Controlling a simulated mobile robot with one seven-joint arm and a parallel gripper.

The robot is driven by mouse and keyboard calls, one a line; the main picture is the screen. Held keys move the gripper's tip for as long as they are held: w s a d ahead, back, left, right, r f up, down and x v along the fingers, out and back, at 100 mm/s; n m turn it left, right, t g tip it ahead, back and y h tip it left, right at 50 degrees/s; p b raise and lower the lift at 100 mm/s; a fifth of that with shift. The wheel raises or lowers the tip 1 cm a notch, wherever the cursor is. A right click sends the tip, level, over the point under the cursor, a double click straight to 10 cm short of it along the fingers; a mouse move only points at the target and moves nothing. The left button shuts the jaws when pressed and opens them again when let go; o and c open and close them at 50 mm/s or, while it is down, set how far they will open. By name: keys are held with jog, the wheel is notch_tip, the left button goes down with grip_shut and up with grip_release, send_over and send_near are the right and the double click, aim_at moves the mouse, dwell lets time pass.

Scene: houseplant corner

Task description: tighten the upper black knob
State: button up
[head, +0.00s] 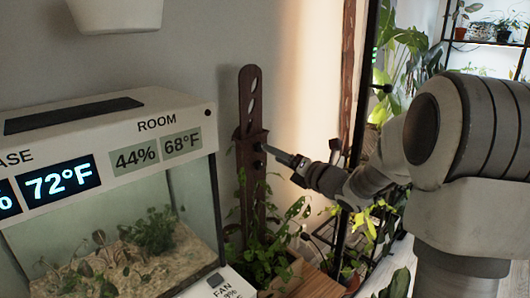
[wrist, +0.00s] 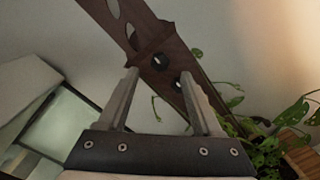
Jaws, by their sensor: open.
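A dark brown wooden plant support (head: 250,95) with cut-out holes stands upright behind the plant, with a collar around it. In the wrist view, the upper black knob (wrist: 160,62) sits on the collar of the support (wrist: 140,22). A second, lower black knob (wrist: 178,83) is below it and to the right. My gripper (wrist: 158,72) is open, with its two fingers apart and the upper knob showing between and just beyond the tips. I cannot tell if they touch it.
A glass terrarium (head: 110,205) with a white display lid stands close on the left. A leafy potted plant (head: 262,235) grows around the support's foot. A dark upright pole (head: 357,110) and more plants (head: 400,60) stand to the right. Bare wall lies behind.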

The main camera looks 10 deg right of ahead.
aim_at(258, 147)
jog(key=x, duration=0.5)
grip_shut()
dwell(0.3)
